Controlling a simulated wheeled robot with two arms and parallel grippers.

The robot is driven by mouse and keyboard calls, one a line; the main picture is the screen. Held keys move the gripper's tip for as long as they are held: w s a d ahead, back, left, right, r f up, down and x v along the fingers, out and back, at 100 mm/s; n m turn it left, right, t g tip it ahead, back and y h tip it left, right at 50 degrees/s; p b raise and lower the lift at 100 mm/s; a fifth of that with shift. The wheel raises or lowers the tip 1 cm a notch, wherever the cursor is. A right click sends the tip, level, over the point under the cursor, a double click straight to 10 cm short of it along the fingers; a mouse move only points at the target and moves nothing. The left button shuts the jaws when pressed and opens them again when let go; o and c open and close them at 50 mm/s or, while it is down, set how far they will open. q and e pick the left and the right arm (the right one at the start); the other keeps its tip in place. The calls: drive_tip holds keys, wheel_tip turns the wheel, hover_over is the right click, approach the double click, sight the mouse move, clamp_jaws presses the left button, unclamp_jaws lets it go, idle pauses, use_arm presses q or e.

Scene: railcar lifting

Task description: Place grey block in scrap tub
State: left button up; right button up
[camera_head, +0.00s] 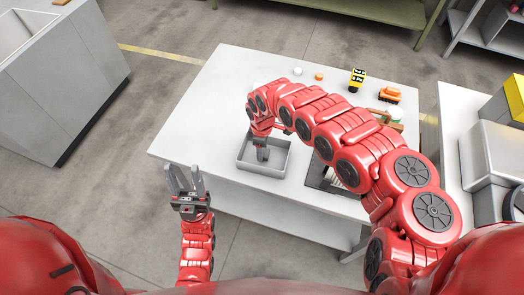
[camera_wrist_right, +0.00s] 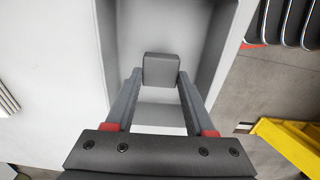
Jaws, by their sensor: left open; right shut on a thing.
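A grey tub (camera_head: 276,171) stands on the white table near its front edge; its walls also fill the right wrist view (camera_wrist_right: 215,60). My right gripper (camera_head: 262,152) reaches down over the tub from above. In the right wrist view its fingers are shut on a dark grey block (camera_wrist_right: 161,68), held at the fingertips within the tub's outline. I cannot tell if the block touches the tub's floor. In the head view the block is mostly hidden by the gripper. My left gripper (camera_head: 185,180) is open and empty, in front of the table's front left edge.
At the back of the white table (camera_head: 215,85) are a white ball (camera_head: 298,71), a small orange thing (camera_head: 319,76), a yellow and black block (camera_head: 357,78) and an orange toy-like piece (camera_head: 389,94). My right arm crosses the table's right half. The table's left part is clear.

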wheel_tip(320, 180, down, 2)
idle(0.4)
drive_tip(key=shift+f, duration=0.2)
drive_tip(key=o, duration=1.3)
drive_tip(key=shift+w, duration=0.1)
drive_tip(key=shift+r, duration=0.15)
